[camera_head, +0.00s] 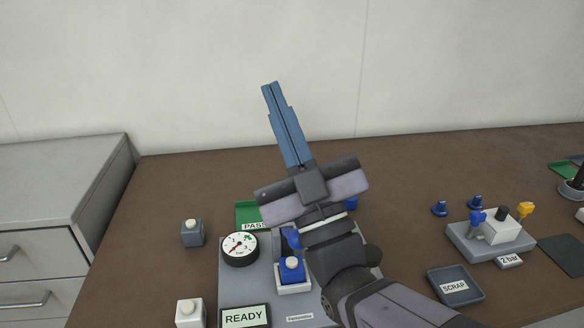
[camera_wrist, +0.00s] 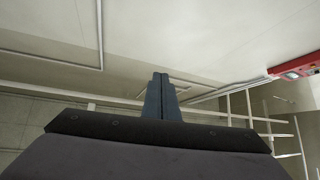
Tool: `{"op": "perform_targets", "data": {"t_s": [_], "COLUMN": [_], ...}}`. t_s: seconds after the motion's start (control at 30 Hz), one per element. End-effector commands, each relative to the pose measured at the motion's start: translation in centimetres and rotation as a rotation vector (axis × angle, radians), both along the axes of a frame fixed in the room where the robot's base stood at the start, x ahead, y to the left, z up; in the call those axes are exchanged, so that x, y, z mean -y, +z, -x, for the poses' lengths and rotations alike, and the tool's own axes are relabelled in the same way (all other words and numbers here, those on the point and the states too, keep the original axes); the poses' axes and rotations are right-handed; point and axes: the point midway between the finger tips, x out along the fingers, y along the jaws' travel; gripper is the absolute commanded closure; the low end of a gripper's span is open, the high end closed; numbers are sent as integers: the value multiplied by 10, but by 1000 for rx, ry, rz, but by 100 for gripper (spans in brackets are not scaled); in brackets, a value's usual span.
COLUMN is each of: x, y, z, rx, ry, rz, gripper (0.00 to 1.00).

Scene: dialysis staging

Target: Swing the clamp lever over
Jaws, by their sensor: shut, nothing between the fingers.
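My gripper (camera_head: 270,86) is raised above the brown bench, its two blue fingers closed together and pointing up toward the back wall. Nothing is between them. The closed fingers also show in the wrist view (camera_wrist: 160,78), against the wall and ceiling. Below my wrist is a grey fixture plate (camera_head: 234,290) with a blue block (camera_head: 292,270) in a white holder. A blue part (camera_head: 290,237) shows just behind that block, partly covered by my arm. I cannot tell whether it is the clamp lever. My arm hides the right part of the fixture.
A round gauge (camera_head: 240,248) and a READY sign (camera_head: 245,317) are on the plate. A green PASS tray (camera_head: 246,212) lies behind it. To the right are a SCRAP tray (camera_head: 455,286) and a grey block with blue and yellow valves (camera_head: 490,240). Grey drawers (camera_head: 60,215) stand left.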

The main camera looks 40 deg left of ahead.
Motion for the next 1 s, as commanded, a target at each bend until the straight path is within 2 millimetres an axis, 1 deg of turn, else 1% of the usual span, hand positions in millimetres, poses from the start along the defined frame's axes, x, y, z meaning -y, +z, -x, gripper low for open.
{"op": "perform_targets", "data": {"t_s": [0.03,0.17,0.27,0.47,0.5,0.6,0.67,0.7,0.77,0.8,0.87,0.9,1.0], "x": [-7,-22,-34,-59,-64,-82,-95,-105,-122,-135,-155,-166,-188], "y": [20,40,60,110,121,146,157,163,170,173,173,168,150], "z": [-3,-10,-16,-27,-30,-39,-46,-52,-61,-69,-80,-87,-102], "rx": [-12,-30,-36,-37,-36,-45,-58,-72,-101,-127,-176,-212,-308], "ry": [2,7,9,14,15,15,15,13,12,11,11,11,9], "rz": [19,48,59,58,57,71,97,119,166,204,275,325,442], "gripper": [100,100,100,100,100,100,100,100,100,100,100,100,100]}}
